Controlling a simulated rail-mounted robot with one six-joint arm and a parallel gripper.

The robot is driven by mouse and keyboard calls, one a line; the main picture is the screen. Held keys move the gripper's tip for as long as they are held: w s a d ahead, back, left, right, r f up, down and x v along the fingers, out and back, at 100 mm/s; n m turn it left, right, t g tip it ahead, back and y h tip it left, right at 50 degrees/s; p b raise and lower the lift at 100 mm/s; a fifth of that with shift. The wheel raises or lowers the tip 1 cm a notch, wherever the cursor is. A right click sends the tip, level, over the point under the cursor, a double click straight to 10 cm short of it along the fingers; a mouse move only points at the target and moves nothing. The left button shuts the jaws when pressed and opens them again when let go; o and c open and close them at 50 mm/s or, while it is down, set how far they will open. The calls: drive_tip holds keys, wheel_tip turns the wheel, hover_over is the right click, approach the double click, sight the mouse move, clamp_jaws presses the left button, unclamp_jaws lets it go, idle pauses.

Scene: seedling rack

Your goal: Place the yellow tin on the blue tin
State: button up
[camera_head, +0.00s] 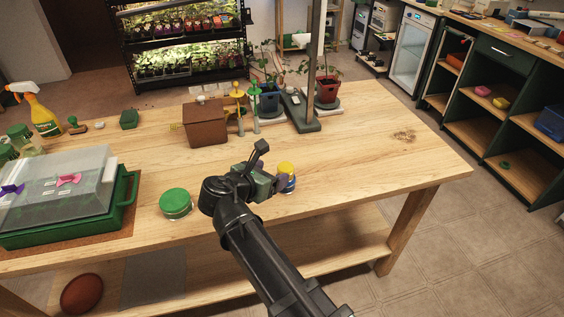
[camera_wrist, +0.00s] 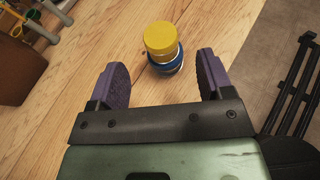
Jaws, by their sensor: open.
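The yellow tin (camera_wrist: 160,37) sits on top of the blue tin (camera_wrist: 167,62) in the wrist view, stacked and roughly upright. In the head view the yellow tin (camera_head: 286,169) shows above the blue tin (camera_head: 290,185), which is partly hidden by my gripper. My gripper (camera_wrist: 162,78) is open and empty, its two purple fingers apart on either side of the near side of the stack. The tins stand just beyond the fingertips, with no visible contact. In the head view my gripper (camera_head: 275,186) is just left of the stack.
A glass jar with a green lid (camera_head: 175,204) stands left of my arm. A green crate with a clear cover (camera_head: 120,205) is at the left. A brown box (camera_head: 205,124) and plant pots are behind. The table (camera_head: 385,160) is clear to the right.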

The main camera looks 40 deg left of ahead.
drive_tip(key=p+v, duration=0.1)
drive_tip(key=v, duration=0.3)
drive_tip(key=shift+s+r, duration=0.15)
drive_tip(key=shift+s, duration=0.15)
drive_tip(key=w+d+f+m+g+h, duration=0.1)
drive_tip(key=w+d+f+m+g, duration=0.2)
drive_tip(key=w+d+m, duration=0.5)
drive_tip(key=w+d+f+m+g+h, duration=0.2)
drive_tip(key=d+m+g, duration=0.15)
drive_tip(key=d, duration=0.85)
drive_tip(key=w+d+f+m+g+h, duration=0.1)
drive_tip(key=w+d+f+m+g, duration=0.15)
drive_tip(key=w+d+m, duration=0.55)
drive_tip(key=s+d+f+m+g+y, duration=0.1)
drive_tip(key=s+d+m+g+y, duration=0.1)
drive_tip(key=d+m, duration=0.6)
drive_tip(key=s+d+f+m+g+y, duration=0.2)
drive_tip(key=s+d+m, duration=0.3)
drive_tip(key=d, duration=1.1)
drive_tip(key=m, duration=0.3)
drive_tip(key=shift+d+g, duration=0.3)
drive_tip(key=shift+d, duration=0.1)
